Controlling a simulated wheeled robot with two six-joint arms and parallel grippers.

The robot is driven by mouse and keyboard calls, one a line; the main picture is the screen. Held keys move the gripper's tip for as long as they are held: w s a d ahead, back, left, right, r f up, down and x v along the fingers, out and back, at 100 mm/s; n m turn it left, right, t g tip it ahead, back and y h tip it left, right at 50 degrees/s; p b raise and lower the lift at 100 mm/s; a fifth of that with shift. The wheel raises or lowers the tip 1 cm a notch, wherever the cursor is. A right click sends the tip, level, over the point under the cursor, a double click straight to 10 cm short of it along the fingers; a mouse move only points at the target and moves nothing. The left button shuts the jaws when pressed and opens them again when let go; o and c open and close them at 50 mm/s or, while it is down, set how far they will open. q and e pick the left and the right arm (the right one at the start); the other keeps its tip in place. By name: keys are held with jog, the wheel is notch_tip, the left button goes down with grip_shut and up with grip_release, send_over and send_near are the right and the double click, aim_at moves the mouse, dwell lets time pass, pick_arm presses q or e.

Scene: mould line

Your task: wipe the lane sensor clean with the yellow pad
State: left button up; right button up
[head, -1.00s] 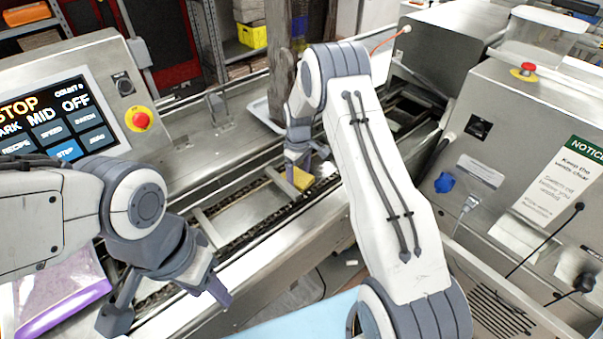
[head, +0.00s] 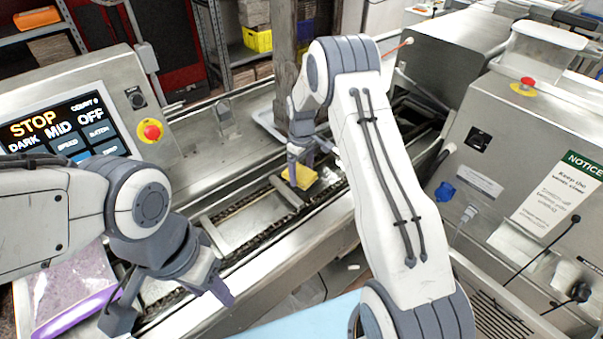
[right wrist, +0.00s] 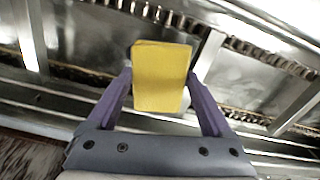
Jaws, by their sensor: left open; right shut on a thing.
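The yellow pad (head: 303,178) is held low over the chain conveyor lane. In the right wrist view the pad (right wrist: 161,78) is a flat-faced block between two purple fingers. My right gripper (head: 298,158) is shut on it. Whether the pad touches anything beneath it is not clear. I cannot make out the lane sensor for certain; a small metal bracket (head: 223,108) stands on the far side of the lane. My left gripper (head: 170,303) is open and empty at the near left, above the near end of the conveyor.
A control panel (head: 65,125) reading STOP, with a red button (head: 150,131), stands at the left. A wooden post (head: 285,65) rises behind my right gripper. A steel machine cabinet (head: 500,140) stands at the right. A purple-edged bag (head: 75,295) lies at the lower left.

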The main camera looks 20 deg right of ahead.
jog(key=shift+r+p, duration=0.95)
jog(key=shift+r, duration=0.55)
jog(key=shift+d+f, duration=0.1)
